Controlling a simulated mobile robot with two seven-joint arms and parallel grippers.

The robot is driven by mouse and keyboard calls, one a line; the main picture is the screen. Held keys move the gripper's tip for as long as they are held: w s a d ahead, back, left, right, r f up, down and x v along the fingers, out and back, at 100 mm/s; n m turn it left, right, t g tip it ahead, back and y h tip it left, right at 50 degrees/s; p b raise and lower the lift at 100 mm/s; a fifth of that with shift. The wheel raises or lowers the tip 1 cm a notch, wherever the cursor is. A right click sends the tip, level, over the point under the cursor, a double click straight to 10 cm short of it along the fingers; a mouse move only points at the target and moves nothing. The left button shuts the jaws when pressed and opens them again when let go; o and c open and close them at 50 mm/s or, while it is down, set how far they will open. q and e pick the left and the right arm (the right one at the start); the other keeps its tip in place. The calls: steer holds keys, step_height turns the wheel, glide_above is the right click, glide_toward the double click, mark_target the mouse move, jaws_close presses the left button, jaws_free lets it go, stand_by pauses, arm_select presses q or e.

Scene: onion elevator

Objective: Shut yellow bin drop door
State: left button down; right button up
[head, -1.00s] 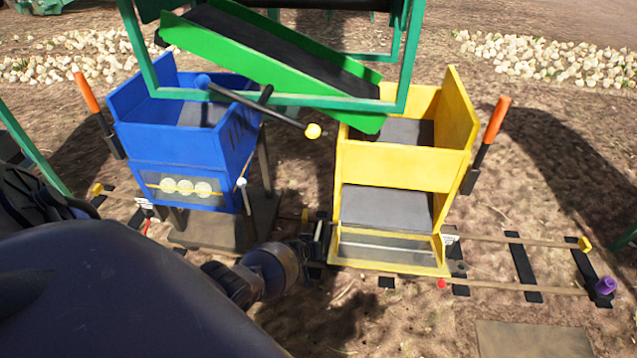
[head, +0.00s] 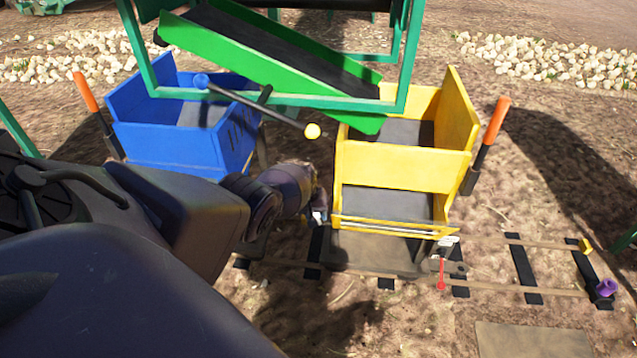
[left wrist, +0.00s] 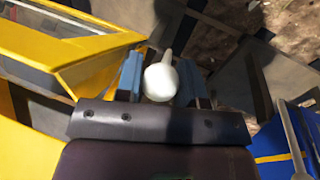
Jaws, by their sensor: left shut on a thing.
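The yellow bin (head: 400,167) stands right of centre in the head view. Its drop door (head: 390,228), a clear panel in a yellow frame, shows nearly edge-on at the bin's lower front. My left gripper (head: 319,214) is at the door's left side. In the left wrist view, the blue fingertips of the left gripper (left wrist: 162,76) are shut on a white round-ended handle (left wrist: 160,83), with the yellow frame and clear panel of the door (left wrist: 70,62) beside it. How the handle joins the door is hidden. My right gripper is out of view.
The blue bin (head: 180,140) stands left, its lower front hidden by my left arm. A green chute (head: 270,55) slopes down above the yellow bin. A red-tipped lever (head: 441,272) hangs at its lower right. Rails (head: 520,285) run along the ground; open dirt lies in front.

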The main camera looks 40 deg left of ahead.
arm_select(q)
steer(key=w+a+b, duration=0.1)
steer(key=w+r+g+b, duration=0.1)
steer(key=shift+w+a+h, duration=0.3)
steer(key=shift+a, duration=0.05)
steer(key=w+a+b, duration=0.1)
steer(key=w, duration=0.1)
steer(key=w+a+r+b, duration=0.1)
steer(key=w, duration=0.1)
steer(key=shift+a+r+b, duration=0.15)
steer(key=shift+r+b, duration=0.05)
steer(key=shift+b, duration=0.1)
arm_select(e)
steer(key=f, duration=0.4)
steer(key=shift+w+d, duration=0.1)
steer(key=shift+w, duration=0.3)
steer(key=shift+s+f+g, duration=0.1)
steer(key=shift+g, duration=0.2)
arm_select(q)
steer(key=c, duration=1)
jaws_free()
steer(key=shift+o, duration=1.2)
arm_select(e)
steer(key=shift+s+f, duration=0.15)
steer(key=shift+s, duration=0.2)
arm_select(q)
steer(key=shift+s, duration=0.1)
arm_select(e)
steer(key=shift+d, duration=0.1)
